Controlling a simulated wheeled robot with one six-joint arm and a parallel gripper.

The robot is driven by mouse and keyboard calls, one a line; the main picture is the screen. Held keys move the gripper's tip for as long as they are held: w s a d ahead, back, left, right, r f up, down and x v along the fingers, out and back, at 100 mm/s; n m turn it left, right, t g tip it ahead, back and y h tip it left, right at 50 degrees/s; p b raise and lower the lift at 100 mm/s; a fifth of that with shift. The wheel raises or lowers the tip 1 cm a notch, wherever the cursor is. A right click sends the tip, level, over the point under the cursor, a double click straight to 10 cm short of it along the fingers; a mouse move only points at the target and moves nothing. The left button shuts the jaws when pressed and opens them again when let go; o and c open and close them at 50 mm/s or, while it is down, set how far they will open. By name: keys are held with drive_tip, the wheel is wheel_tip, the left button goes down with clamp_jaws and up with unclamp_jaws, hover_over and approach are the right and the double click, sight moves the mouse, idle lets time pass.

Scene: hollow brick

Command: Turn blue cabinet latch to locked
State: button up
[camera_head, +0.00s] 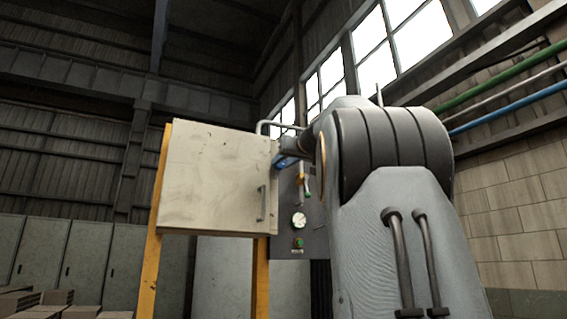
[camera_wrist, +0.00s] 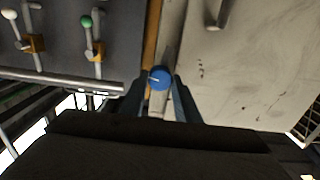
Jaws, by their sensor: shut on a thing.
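The cream cabinet (camera_head: 215,180) stands on yellow posts with its door closed. Its blue latch (camera_wrist: 159,77) is a round blue hub with a small white mark, at the cabinet's edge in the wrist view. A pale lever part (camera_wrist: 157,104) extends from the hub toward my gripper. My gripper (camera_wrist: 159,88) has one dark finger on each side of the latch and is shut on it. In the head view a small blue part (camera_head: 286,161) shows at the cabinet's upper right edge; my arm hides most of that area. I cannot read the latch's locked or unlocked position.
The cabinet door has a grey bar handle (camera_head: 261,203), also in the wrist view (camera_wrist: 220,12). A dark panel (camera_head: 311,221) beside the cabinet carries a gauge (camera_head: 298,220), a green button (camera_head: 298,243) and small levers, one with a green knob (camera_wrist: 86,21). A pipe (camera_wrist: 75,84) runs near my gripper.

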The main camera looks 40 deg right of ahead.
drive_tip(key=m, duration=0.4)
drive_tip(key=shift+m, duration=0.3)
drive_tip(key=m+p, duration=0.1)
drive_tip(key=m, duration=0.2)
drive_tip(key=shift+m, duration=0.3)
drive_tip(key=m+p, duration=0.1)
drive_tip(key=m, duration=0.2)
drive_tip(key=shift+m, duration=0.3)
drive_tip(key=shift+m+p, duration=0.65)
drive_tip(key=shift+m, duration=1.25)
drive_tip(key=o, duration=1)
drive_tip(key=shift+o, duration=0.2)
drive_tip(key=b+v, duration=0.3)
drive_tip(key=v, duration=0.4)
drive_tip(key=shift+s, duration=0.4)
